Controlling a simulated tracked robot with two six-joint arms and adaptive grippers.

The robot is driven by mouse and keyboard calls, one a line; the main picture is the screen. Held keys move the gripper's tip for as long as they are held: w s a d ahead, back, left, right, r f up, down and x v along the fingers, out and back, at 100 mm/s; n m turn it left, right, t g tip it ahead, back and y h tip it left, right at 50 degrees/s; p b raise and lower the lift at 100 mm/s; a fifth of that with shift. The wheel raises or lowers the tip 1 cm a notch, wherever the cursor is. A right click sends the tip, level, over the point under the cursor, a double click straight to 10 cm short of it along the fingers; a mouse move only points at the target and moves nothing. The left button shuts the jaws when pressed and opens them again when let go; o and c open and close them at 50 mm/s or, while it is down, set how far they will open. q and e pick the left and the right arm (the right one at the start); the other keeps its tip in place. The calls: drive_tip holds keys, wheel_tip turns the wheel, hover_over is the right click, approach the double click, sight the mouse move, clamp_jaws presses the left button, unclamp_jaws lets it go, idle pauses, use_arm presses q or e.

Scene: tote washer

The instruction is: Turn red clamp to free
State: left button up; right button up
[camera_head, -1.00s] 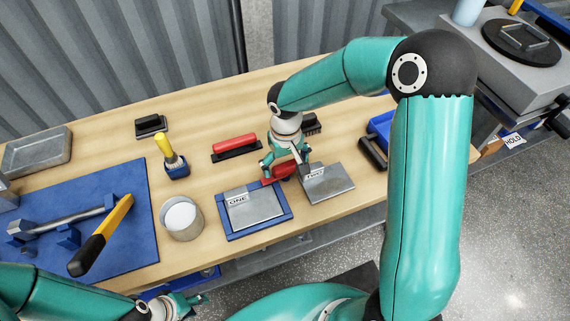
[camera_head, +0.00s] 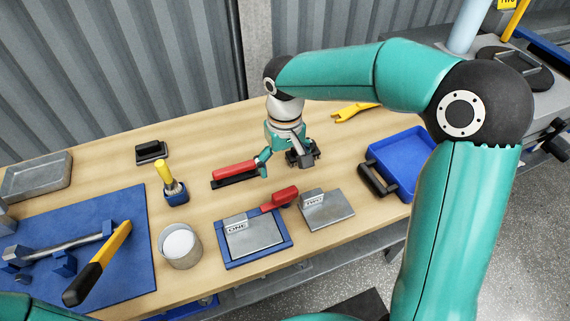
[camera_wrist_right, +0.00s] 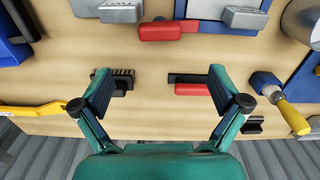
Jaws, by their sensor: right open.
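The red clamp (camera_head: 284,194) sits at the upper right corner of the blue frame (camera_head: 229,258) that holds the plate marked ONE (camera_head: 254,238). Its handle points outward, away from the frame, towards the plate marked TWO (camera_head: 327,211). The clamp also shows near the top of the right wrist view (camera_wrist_right: 163,31). My right gripper (camera_head: 284,161) is open and empty, behind the clamp and apart from it. My left gripper is out of view.
A red-handled squeegee (camera_head: 235,168) lies left of my right gripper, and a dark brush (camera_wrist_right: 118,80) lies by its other finger. A blue tray (camera_head: 408,150), a pot (camera_head: 180,250) and a yellow-handled brush (camera_head: 171,182) stand on the bench. Bare wood lies behind the squeegee.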

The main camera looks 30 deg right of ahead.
drive_tip(key=c, duration=0.5)
drive_tip(key=shift+n, duration=1.1)
drive_tip(key=c, duration=0.5)
drive_tip(key=n, duration=0.6)
drive_tip(key=shift+s+d+f, duration=0.1)
drive_tip(key=shift+s, duration=0.3)
drive_tip(key=c, duration=0.8)
drive_tip(key=n, duration=0.4)
drive_tip(key=shift+s+d+g, duration=0.15)
drive_tip(key=shift+s+g, duration=0.15)
drive_tip(key=shift+s, duration=0.1)
clamp_jaws()
drive_tip(key=n+t+b, duration=0.3)
drive_tip(key=n+b, duration=1.4)
drive_tip(key=n, duration=0.7)
approach(277, 229)
drive_tip(key=b+x, duration=0.3)
drive_tip(key=x, duration=0.4)
drive_tip(key=shift+f, duration=0.25)
drive_tip(key=shift+w+d+r, duration=0.1)
drive_tip(key=shift+w+r, duration=0.05)
drive_tip(key=shift+w, duration=0.9)
drive_tip(key=shift+w+d+r, duration=0.1)
drive_tip(key=shift+w+r, duration=0.05)
drive_tip(key=shift+w, duration=0.85)
